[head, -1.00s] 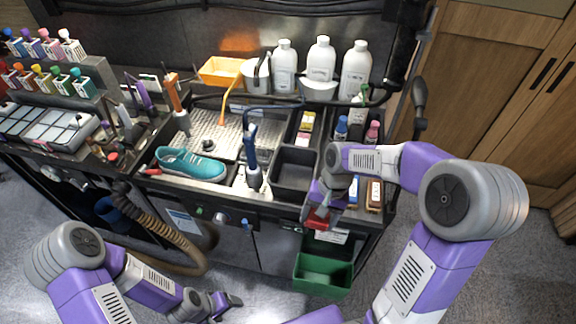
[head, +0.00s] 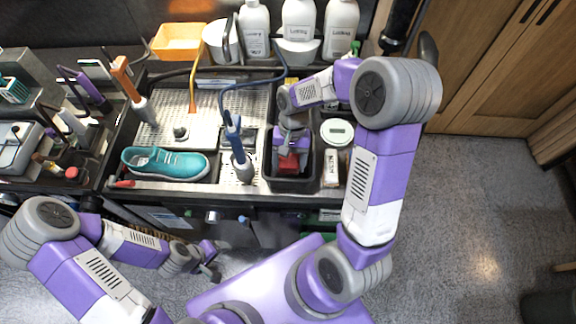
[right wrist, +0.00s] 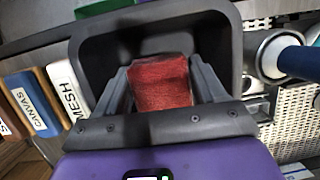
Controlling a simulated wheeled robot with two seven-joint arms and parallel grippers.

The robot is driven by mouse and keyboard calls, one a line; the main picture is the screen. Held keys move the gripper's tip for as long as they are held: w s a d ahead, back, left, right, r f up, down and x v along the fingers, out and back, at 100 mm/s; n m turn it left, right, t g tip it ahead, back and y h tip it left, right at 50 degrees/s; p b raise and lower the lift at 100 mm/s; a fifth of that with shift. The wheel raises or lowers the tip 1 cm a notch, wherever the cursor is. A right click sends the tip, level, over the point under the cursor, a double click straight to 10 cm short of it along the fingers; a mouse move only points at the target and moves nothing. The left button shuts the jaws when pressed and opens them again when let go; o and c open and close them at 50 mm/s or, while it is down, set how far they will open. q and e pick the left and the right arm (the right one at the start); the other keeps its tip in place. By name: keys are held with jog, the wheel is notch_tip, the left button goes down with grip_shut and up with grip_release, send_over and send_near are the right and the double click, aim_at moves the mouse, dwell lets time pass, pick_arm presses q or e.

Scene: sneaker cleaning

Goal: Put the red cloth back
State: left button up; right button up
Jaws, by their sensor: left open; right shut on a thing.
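The red cloth (head: 289,163) is a small folded red piece inside the black bin (head: 292,184) at the counter's front, right of the blue-handled tool. My right gripper (head: 290,152) points down into this bin and is shut on the cloth. In the right wrist view the cloth (right wrist: 161,83) sits between both fingers, with the dark bin wall (right wrist: 232,50) around and behind it. Whether the cloth touches the bin floor cannot be told. My left gripper (head: 214,264) is open and empty, low in front of the counter.
A teal sneaker (head: 165,163) lies left on the counter. A blue-handled tool (head: 236,145) stands just left of the bin. A round white-lidded container (head: 337,132) is to its right. White bottles (head: 298,28) line the back. Labelled blocks (right wrist: 32,102) stand beside the bin.

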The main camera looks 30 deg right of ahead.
notch_tip(320, 180, down, 4)
jog(key=shift+r+b, duration=0.1)
jog(key=shift+b, duration=0.2)
jog(key=shift+w, duration=0.1)
jog(key=shift+f, duration=0.2)
